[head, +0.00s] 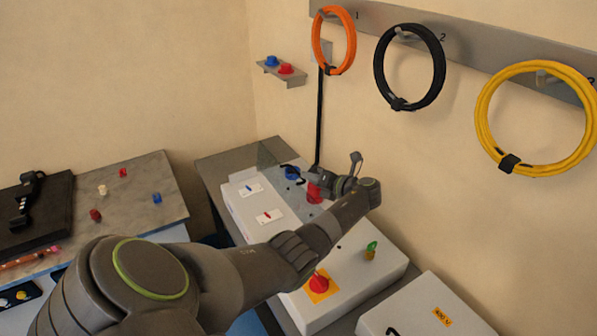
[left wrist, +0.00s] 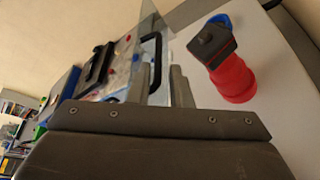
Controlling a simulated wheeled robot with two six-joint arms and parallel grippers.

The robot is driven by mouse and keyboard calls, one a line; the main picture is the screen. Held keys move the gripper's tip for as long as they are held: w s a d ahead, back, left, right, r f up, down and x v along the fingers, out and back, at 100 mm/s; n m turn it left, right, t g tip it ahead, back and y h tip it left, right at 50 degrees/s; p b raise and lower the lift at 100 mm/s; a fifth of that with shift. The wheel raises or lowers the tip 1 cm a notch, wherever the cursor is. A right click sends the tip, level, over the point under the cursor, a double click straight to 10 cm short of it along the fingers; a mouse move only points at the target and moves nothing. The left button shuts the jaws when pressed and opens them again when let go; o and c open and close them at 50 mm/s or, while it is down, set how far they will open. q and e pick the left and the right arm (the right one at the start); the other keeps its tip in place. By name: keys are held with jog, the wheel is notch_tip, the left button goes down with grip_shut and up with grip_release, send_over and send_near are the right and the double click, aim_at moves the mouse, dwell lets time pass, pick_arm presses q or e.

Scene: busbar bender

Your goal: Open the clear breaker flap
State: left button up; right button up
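The clear flap (head: 270,153) shows as a faint see-through pane at the back of the white breaker box (head: 240,212); it looks raised at an angle. In the left wrist view the clear pane (left wrist: 150,22) carries a black bar handle (left wrist: 158,50). My left gripper (head: 298,175) reaches over the box from the right. In the left wrist view its two fingers (left wrist: 160,88) stand apart, with the lower part of the handle between or just beyond them. I cannot tell whether they touch it. My right gripper is in neither view.
A red knob (head: 314,193) with a dark top, also in the left wrist view (left wrist: 234,78), stands close beside the fingers. A blue knob (head: 292,172) is behind it. A red emergency button (head: 318,283) and green knob (head: 370,250) are nearer. Cable coils hang on the wall.

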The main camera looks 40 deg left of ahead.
aim_at(298, 173)
pick_arm(q)
jog(key=x, duration=0.4)
jog(key=shift+s+a, duration=0.15)
jog(key=shift+a, duration=0.1)
jog(key=shift+a+f, duration=0.15)
jog(key=shift+a, duration=0.55)
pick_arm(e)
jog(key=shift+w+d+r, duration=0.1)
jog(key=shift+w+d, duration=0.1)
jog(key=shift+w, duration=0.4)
pick_arm(q)
grip_shut()
